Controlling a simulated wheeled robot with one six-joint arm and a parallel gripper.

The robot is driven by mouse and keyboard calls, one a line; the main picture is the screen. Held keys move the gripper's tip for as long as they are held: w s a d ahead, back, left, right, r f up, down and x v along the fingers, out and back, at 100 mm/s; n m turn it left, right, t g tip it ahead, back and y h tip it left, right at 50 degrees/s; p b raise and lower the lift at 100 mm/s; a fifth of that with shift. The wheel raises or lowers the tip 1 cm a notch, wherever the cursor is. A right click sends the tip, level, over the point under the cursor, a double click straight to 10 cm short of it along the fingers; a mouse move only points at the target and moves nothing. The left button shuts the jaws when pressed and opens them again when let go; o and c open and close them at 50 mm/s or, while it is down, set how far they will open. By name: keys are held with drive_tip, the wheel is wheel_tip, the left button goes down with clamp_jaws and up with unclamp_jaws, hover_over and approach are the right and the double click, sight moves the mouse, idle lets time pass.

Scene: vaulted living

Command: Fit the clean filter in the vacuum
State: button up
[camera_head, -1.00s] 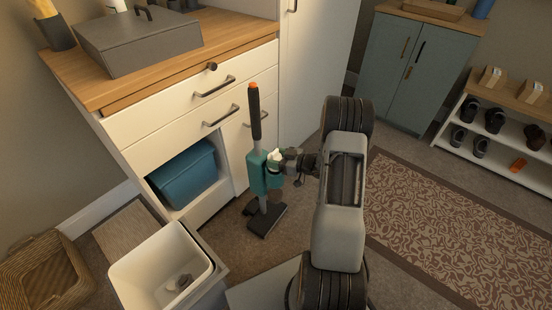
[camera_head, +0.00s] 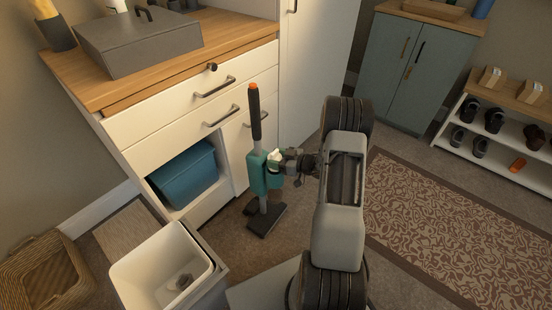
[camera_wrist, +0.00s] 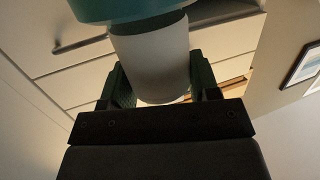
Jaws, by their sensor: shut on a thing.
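The teal and grey stick vacuum (camera_head: 257,172) stands upright on the floor in front of the white cabinet, its black handle with an orange tip on top. My gripper (camera_head: 280,161) is at the right side of its teal body. In the wrist view, my gripper (camera_wrist: 160,92) is shut on a white cylindrical filter (camera_wrist: 152,62), with a dark finger on each side. The filter's far end meets a teal round part (camera_wrist: 130,8); how deep it sits there is hidden. In the head view only a small white bit of the filter (camera_head: 274,155) shows.
An open white bin (camera_head: 130,272) with a grey object (camera_head: 181,282) inside stands at the front left, near a wicker basket (camera_head: 45,275). A blue tub (camera_head: 185,175) sits in the cabinet's lower opening. A patterned rug (camera_head: 450,220) lies to the right.

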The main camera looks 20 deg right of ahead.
drive_tip(key=shift+f+b, duration=1.45)
drive_tip(key=shift+f, duration=0.65)
drive_tip(key=o, duration=1.1)
drive_tip(key=p+v, duration=0.3)
drive_tip(key=v, duration=1.1)
drive_tip(key=shift+p, duration=0.4)
